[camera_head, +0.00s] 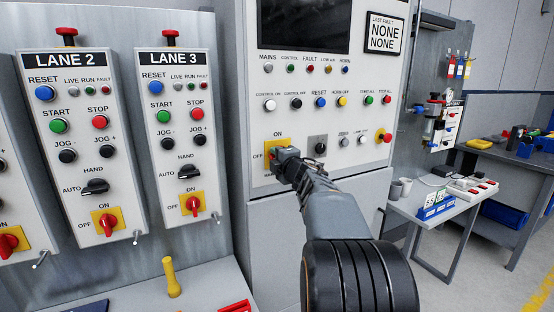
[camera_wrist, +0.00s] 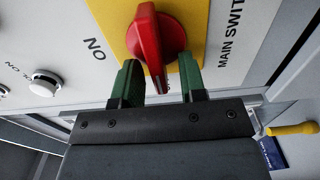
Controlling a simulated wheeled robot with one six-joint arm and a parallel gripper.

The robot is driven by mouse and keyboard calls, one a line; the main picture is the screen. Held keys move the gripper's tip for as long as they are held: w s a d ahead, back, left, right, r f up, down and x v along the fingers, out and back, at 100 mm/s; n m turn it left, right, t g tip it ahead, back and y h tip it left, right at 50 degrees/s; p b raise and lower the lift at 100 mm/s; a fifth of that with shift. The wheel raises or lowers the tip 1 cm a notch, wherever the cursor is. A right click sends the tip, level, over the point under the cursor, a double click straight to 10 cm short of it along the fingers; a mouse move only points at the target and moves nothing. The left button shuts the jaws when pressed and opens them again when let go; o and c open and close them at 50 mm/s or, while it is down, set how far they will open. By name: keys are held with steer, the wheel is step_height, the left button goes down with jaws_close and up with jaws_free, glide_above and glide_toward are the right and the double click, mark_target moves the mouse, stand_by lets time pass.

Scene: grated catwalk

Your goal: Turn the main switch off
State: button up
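The main switch is a red rotary knob (camera_wrist: 150,42) on a yellow plate (camera_wrist: 190,25). In the wrist view the knob's grip runs top to bottom, its white mark at the lower end beside a small, partly hidden label. The ON label is off to the left. In the head view the yellow plate (camera_head: 278,144) shows with ON above and OFF at its left; my gripper hides most of the knob. My gripper (camera_wrist: 159,67) is open, with one green finger on each side of the knob's lower end and gaps visible; it also shows in the head view (camera_head: 280,158).
A selector switch (camera_head: 318,143) is just right of my gripper, with several push buttons above. LANE 3 (camera_head: 180,100) and LANE 2 panels stand at the left. A yellow-handled tool (camera_head: 172,278) stands on the ledge below. A side table (camera_head: 425,228) with mugs is at the right.

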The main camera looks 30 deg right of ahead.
steer(key=shift+s, duration=0.1)
steer(key=s+a, duration=0.1)
steer(key=s, duration=1.2)
steer(key=shift+s+a, duration=0.3)
steer(key=shift+a, duration=0.1)
